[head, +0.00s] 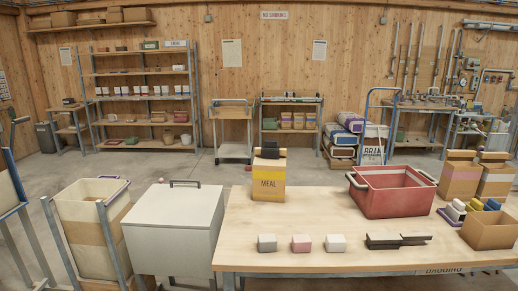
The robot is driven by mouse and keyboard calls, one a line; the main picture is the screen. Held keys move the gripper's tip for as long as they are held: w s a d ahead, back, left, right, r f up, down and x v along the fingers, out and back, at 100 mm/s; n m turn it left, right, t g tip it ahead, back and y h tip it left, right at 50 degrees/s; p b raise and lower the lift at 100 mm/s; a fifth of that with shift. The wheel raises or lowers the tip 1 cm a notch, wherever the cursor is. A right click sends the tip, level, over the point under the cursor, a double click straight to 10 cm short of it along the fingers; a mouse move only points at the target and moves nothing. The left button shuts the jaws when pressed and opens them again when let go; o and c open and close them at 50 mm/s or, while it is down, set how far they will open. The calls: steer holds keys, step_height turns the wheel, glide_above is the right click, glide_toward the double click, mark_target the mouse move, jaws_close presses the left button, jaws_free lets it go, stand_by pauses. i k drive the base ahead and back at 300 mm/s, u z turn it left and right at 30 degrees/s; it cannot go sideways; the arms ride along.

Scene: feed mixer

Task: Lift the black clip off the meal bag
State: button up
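The meal bag (267,185) stands upright on the wooden table, towards its back left. It is tan with a yellow band and the word MEAL. The black clip (270,152) sits across the top of the bag, with a small dark part standing up from it. The bag's top behind the clip is partly hidden. My gripper is not in view, and nothing touches the bag or the clip.
A red crate (393,201) stands right of the bag. Several small blocks and dark flat pieces (398,240) lie along the table's (330,213) front. An open cardboard box (489,230) is at the right. A white lidded bin (172,234) stands left of the table.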

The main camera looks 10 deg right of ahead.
mark_target(270, 150)
steer(key=u, duration=0.4)
steer(key=i, duration=0.7)
steer(key=u, duration=0.9)
steer(key=i, duration=0.75)
steer(key=u, duration=0.45)
